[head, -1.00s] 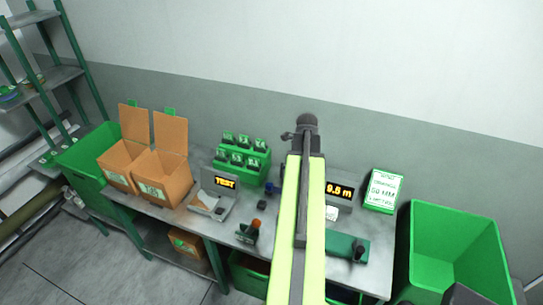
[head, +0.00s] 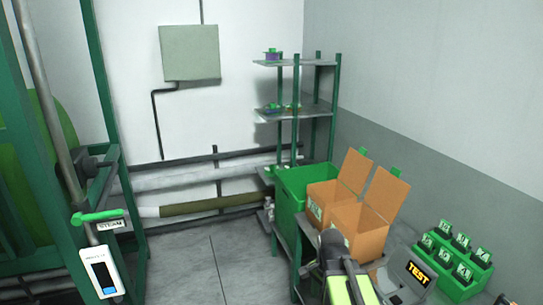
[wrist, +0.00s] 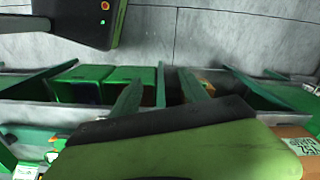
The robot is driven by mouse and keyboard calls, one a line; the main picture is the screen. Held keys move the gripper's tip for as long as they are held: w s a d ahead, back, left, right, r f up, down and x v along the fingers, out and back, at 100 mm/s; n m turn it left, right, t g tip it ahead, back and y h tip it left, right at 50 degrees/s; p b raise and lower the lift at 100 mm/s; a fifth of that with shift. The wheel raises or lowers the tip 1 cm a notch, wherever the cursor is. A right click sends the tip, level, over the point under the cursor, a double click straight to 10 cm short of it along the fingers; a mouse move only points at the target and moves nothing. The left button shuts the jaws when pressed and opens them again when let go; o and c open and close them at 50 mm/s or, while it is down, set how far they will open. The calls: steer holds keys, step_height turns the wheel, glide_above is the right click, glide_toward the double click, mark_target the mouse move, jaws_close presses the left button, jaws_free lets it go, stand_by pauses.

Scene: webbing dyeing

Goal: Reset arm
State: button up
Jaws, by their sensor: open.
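My yellow-green arm with a dark end shows at the bottom right of the head view, in front of the orange boxes. In the wrist view two dark fingers of my gripper (wrist: 160,75) stand apart with nothing between them. The wide green body with a black edge below them is mine. My fingers do not show clearly in the head view.
Orange boxes (head: 358,232) and a green bin (head: 293,186) stand near a shelf rack (head: 315,112). A TEST device (head: 410,278) and green holder (head: 462,262) are at right. A steam valve (head: 97,217) is left. The middle floor (head: 200,265) is clear.

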steer(key=n, duration=0.3)
steer(key=s+a+n, duration=0.1)
steer(key=n, duration=0.7)
steer(key=shift+s+a+f, duration=0.15)
steer(key=shift+s+a, duration=0.1)
steer(key=shift+a, duration=0.1)
